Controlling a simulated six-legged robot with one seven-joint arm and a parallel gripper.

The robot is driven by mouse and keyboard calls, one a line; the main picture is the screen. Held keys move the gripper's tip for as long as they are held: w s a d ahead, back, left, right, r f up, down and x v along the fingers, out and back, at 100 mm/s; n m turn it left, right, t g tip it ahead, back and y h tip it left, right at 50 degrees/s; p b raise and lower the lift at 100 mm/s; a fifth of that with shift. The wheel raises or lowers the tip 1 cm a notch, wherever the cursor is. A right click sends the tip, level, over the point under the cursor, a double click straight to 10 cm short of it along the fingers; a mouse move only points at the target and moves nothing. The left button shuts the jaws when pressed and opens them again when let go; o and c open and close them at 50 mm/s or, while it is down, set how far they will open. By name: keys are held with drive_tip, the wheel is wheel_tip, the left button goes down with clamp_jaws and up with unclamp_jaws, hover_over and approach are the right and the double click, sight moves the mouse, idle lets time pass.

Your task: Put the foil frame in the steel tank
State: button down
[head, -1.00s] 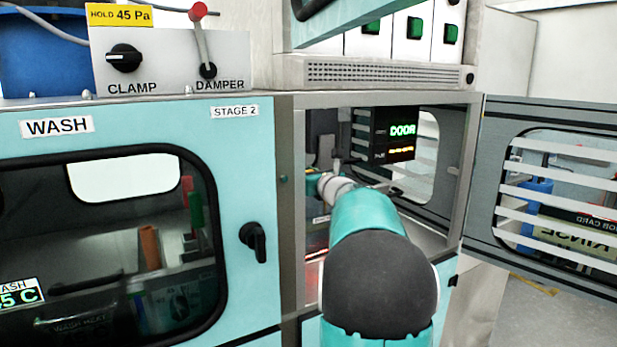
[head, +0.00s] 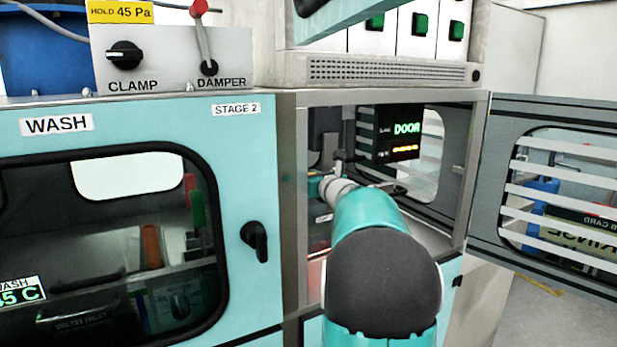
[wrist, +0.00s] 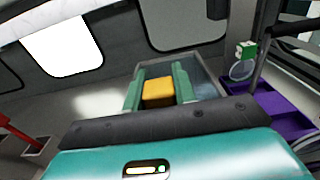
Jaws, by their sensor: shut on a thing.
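In the wrist view my gripper (wrist: 158,93) has its two green fingers shut on an orange-yellow block. The block looks like the grip of the foil frame (wrist: 158,92); the rest of the frame is hidden below it or behind my wrist. A grey, open-topped metal box, which looks like the steel tank (wrist: 206,86), lies around and just beyond the fingers. I cannot tell how deep the frame sits relative to its rim. In the head view my arm reaches into the open cabinet, and the gripper, frame and tank are hidden.
The cabinet door (head: 480,190) stands open to the right. A display reading DOOR (head: 396,134) hangs inside. The closed WASH door (head: 262,150) is left. In the wrist view, a purple tray (wrist: 284,112) lies right of the tank, a green-and-white tag (wrist: 245,50) hangs above, and a red part (wrist: 14,130) is left.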

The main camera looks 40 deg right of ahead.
drive_tip(key=shift+f, duration=0.5)
drive_tip(key=shift+d, duration=0.1)
drive_tip(key=c, duration=1.1)
unclamp_jaws()
drive_tip(key=shift+f, duration=0.1)
drive_tip(key=shift+s+r, duration=0.4)
drive_tip(key=shift+r, duration=0.25)
drive_tip(key=v, duration=1.1)
drive_tip(key=shift+s, duration=0.1)
